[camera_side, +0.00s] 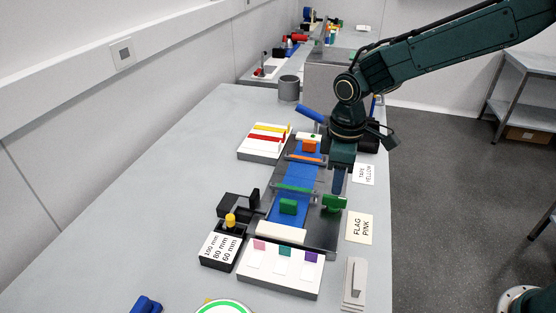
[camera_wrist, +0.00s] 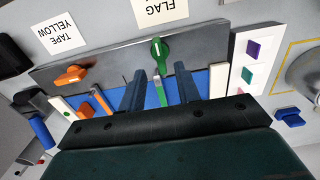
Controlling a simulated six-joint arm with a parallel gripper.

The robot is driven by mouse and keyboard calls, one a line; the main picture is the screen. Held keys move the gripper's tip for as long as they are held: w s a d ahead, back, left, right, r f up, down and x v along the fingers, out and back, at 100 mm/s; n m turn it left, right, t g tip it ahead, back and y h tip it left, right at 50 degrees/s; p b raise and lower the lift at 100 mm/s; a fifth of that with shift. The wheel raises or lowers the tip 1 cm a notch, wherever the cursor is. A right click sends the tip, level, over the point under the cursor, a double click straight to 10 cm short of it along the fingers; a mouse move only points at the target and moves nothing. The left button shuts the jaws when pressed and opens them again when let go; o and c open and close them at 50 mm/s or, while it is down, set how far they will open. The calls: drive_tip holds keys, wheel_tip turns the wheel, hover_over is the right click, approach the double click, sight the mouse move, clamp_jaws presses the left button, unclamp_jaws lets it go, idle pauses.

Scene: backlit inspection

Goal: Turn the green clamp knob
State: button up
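The green clamp knob (camera_side: 334,203) sits on the right edge of the grey fixture plate (camera_side: 318,238). In the wrist view the green clamp knob (camera_wrist: 160,49) stands just beyond my fingertips, its handle pointing roughly along the finger direction. My gripper (camera_side: 338,184) hangs just behind the knob in the side view, pointing down. In the wrist view my gripper (camera_wrist: 160,71) is open, with a clear gap between its fingers and nothing held. A green clamp bar (camera_wrist: 160,92) shows between the fingers. I cannot tell whether a fingertip touches the knob.
An orange knob (camera_wrist: 71,76) stands on the same plate, left of the green one in the wrist view. A white swatch rack (camera_side: 270,278) and a label box (camera_side: 220,250) are in front.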

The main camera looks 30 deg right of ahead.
sight(335, 197)
drive_tip(key=shift+f, duration=2.55)
clamp_jaws()
